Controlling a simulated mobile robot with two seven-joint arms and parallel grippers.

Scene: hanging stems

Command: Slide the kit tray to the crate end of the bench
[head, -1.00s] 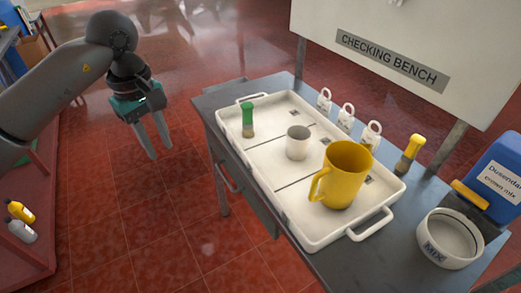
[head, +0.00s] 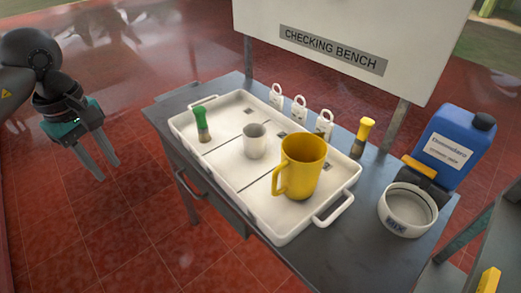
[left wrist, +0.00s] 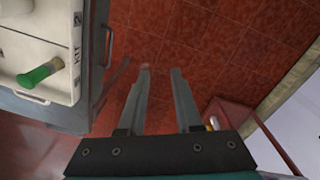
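The white kit tray (head: 245,191) lies on the grey bench (head: 345,248), with a handle at each end and divided compartments. It holds a green-capped bottle (head: 202,126), a small white cup (head: 254,141) and a large yellow mug (head: 302,168). My left gripper (head: 108,171) hangs left of the bench over the floor, apart from the tray, its two fingers spread and empty. In the left wrist view a corner of the tray (left wrist: 68,84) marked KIT shows at the upper left, and the gripper (left wrist: 161,73) has only floor between its fingers. My right gripper is out of view.
Several white tags (head: 299,109) stand behind the tray. A yellow-capped bottle (head: 361,138), a blue canister (head: 452,145) and a white MIX bowl (head: 406,210) stand at the bench's right end. The CHECKING BENCH board (head: 335,45) rises behind. No crate is clearly visible.

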